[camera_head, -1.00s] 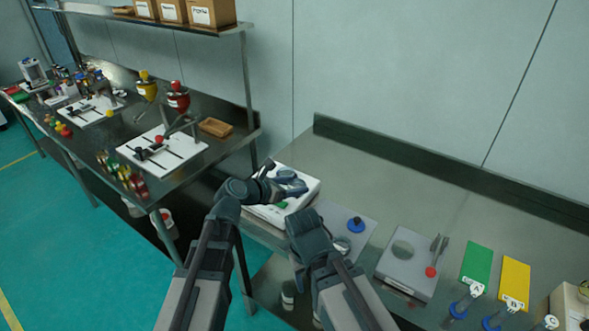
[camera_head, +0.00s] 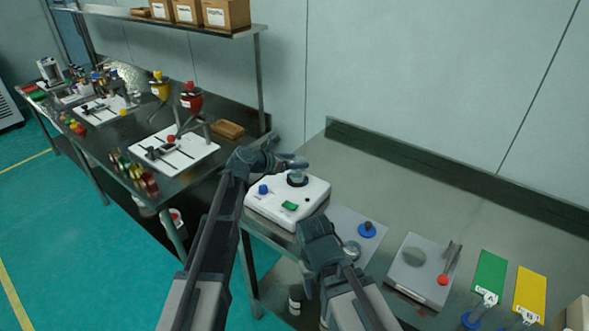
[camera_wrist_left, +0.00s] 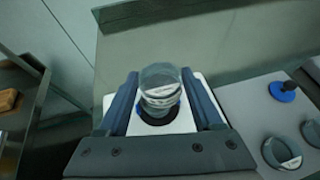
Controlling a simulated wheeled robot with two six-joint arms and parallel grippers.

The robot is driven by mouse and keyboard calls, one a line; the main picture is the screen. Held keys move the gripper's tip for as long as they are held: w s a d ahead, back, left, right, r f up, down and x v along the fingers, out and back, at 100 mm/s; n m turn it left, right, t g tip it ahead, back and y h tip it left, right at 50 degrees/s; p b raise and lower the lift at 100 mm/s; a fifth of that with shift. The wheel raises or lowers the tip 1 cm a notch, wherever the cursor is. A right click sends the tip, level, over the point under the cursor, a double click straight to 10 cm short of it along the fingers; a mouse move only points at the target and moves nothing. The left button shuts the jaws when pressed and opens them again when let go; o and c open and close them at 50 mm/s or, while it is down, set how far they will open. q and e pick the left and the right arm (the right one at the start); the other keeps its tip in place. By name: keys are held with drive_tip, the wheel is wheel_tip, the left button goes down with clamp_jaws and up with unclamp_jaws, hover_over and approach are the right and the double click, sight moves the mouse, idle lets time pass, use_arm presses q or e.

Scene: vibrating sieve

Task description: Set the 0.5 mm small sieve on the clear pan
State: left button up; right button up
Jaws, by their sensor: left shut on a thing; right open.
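My left gripper (camera_head: 293,163) is over the white sieve shaker (camera_head: 262,207). It is shut on a small clear-walled sieve (camera_wrist_left: 160,76), seen between its fingers in the left wrist view. Below the sieve is a round clear piece with a pale mark, seemingly the clear pan (camera_wrist_left: 161,103), over the shaker's black ring (camera_wrist_left: 158,117). Sieve and pan overlap in view, so I cannot tell whether they touch. The sieve's size label is not readable. My right gripper (camera_head: 318,240) is open, low in front of the grey mat; its fingertips are mostly hidden.
A blue lid with a dark knob (camera_head: 367,230) and a small ring-shaped sieve (camera_head: 352,250) are on the grey mat; the wrist view shows another ring (camera_wrist_left: 312,133). A scale (camera_head: 415,266) stands to the right. The back of the steel table is clear.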

use_arm(q)
drive_tip(key=shift+w+a+f+b, duration=0.1)
drive_tip(key=shift+w+f+b, duration=0.1)
drive_tip(key=shift+f+b, duration=0.45)
drive_tip(key=shift+w+d+f+b, duration=0.1)
drive_tip(key=shift+w+f+b, duration=0.15)
drive_tip(key=shift+f+b, duration=0.35)
drive_tip(key=shift+w+a+f+b, duration=0.1)
drive_tip(key=shift+w+f+b, duration=0.1)
drive_tip(key=shift+f+b, duration=0.45)
drive_tip(key=shift+r, duration=0.1)
drive_tip(key=o, duration=1.4)
drive_tip(key=shift+c, duration=0.2)
